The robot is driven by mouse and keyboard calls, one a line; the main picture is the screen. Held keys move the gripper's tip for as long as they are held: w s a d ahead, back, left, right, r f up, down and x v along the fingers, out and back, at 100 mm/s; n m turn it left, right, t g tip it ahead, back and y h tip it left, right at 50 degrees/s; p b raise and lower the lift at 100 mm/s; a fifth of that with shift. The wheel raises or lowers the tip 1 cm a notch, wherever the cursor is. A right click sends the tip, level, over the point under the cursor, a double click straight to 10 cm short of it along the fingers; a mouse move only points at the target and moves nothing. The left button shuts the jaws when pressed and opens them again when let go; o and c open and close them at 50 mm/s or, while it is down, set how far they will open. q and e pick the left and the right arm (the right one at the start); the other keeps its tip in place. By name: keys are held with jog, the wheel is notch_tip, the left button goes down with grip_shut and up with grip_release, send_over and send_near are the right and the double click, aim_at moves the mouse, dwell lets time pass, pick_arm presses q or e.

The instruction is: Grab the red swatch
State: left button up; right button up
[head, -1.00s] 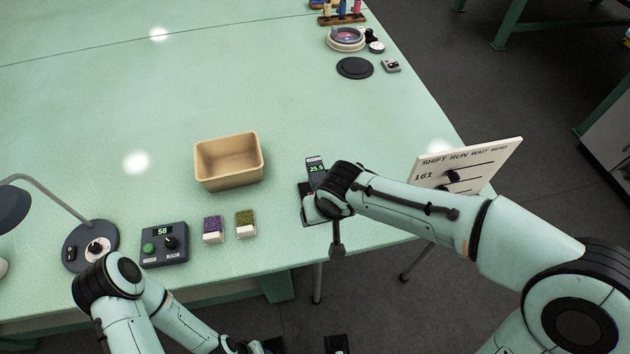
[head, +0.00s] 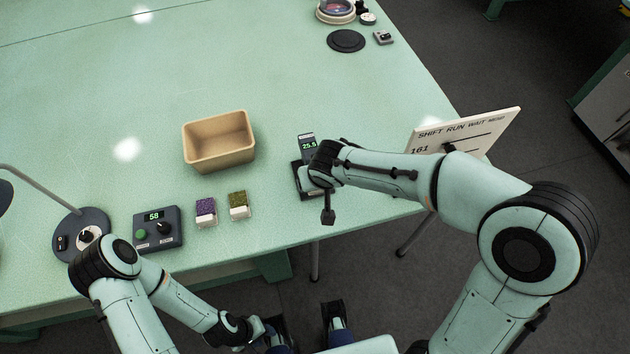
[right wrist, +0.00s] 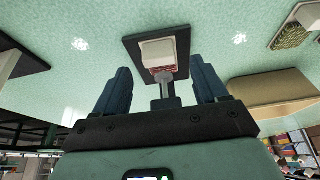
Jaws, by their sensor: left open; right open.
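The red swatch (right wrist: 158,54), a pale block with a red tufted edge, sits on the black plate of the scale (right wrist: 183,37) in the right wrist view. My right gripper (right wrist: 160,86) is open, its two blue fingers spread on either side of the swatch, apart from it. In the head view the scale's display (head: 308,144) reads 25.5, and my right wrist hides the swatch. My left gripper (head: 306,332) is open and empty at the bottom of the head view, off the table's front edge.
A tan bin (head: 219,143) stands left of the scale. A purple swatch (head: 206,211) and a green swatch (head: 238,204) lie in front of it, beside a control box (head: 158,229). A white sign board (head: 463,134) stands right of the scale. The table's middle is clear.

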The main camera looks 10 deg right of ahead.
jog(key=shift+x, duration=1.2)
jog(key=c, duration=1.1)
